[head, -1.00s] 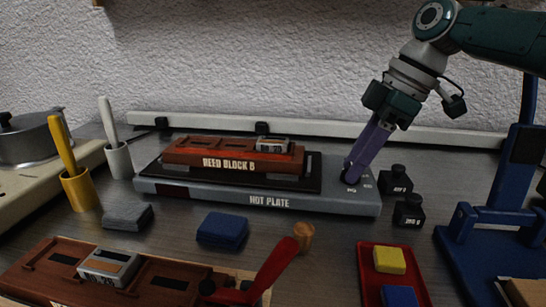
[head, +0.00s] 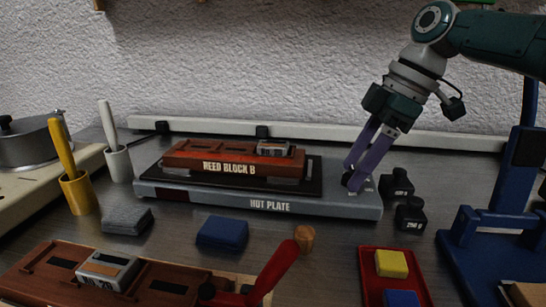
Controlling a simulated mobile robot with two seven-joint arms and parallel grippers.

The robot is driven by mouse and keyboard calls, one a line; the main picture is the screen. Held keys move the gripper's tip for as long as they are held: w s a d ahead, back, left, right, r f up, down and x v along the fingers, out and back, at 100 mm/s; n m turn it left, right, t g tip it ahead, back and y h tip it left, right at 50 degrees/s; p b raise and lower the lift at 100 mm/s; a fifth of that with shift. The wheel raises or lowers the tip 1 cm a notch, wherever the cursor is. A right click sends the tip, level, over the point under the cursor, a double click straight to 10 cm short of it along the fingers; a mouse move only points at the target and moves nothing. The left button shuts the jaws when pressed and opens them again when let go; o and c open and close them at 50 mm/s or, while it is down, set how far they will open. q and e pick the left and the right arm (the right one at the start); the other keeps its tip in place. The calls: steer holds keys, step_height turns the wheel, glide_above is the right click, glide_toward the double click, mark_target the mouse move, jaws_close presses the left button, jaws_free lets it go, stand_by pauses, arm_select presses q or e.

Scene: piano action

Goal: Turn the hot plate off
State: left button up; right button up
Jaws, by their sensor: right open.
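The grey hot plate (head: 230,202) lies at the back middle of the bench, its name on the front. Its black knob (head: 348,179) sits at the right end, partly hidden by my gripper. My right gripper (head: 354,179) is open, its purple fingers pointing down at the knob; I cannot tell whether they touch it. Reed block B (head: 195,156), reddish-brown, rests on the black heating surface (head: 314,178) with a small grey part (head: 272,147) on top. My left gripper is not in view.
Two black weights (head: 410,215) stand right of the hot plate. A red tray (head: 376,292) with yellow and blue blocks, a blue block (head: 222,232), a grey block (head: 127,220) and a cork (head: 305,237) lie in front. A blue stand (head: 480,250) is at right.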

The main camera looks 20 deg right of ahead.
step_height(320, 180, up, 20)
steer(key=p, duration=0.2)
steer(key=shift+p, duration=0.35)
stand_by(0.4)
steer(key=s+a+f+m+h+p, duration=0.1)
steer(key=s+a+f+p, duration=0.35)
steer(key=f, duration=0.25)
steer(key=s+a+f+m+h+p, duration=0.1)
steer(key=s+a+f+p, duration=0.25)
steer(key=a+f, duration=0.35)
steer(key=s+r+m+t+h+p, duration=0.1)
steer(key=s+r+m+p, duration=0.2)
steer(key=s, duration=0.6)
steer(key=s+m+p, duration=0.4)
steer(key=s+m, duration=0.1)
steer(key=s, duration=0.5)
step_height(320, 180, up, 38)
steer(key=d+p, duration=0.1)
steer(key=p, duration=3.6)
steer(key=shift+r+h, duration=0.15)
steer(key=shift+h, duration=0.15)
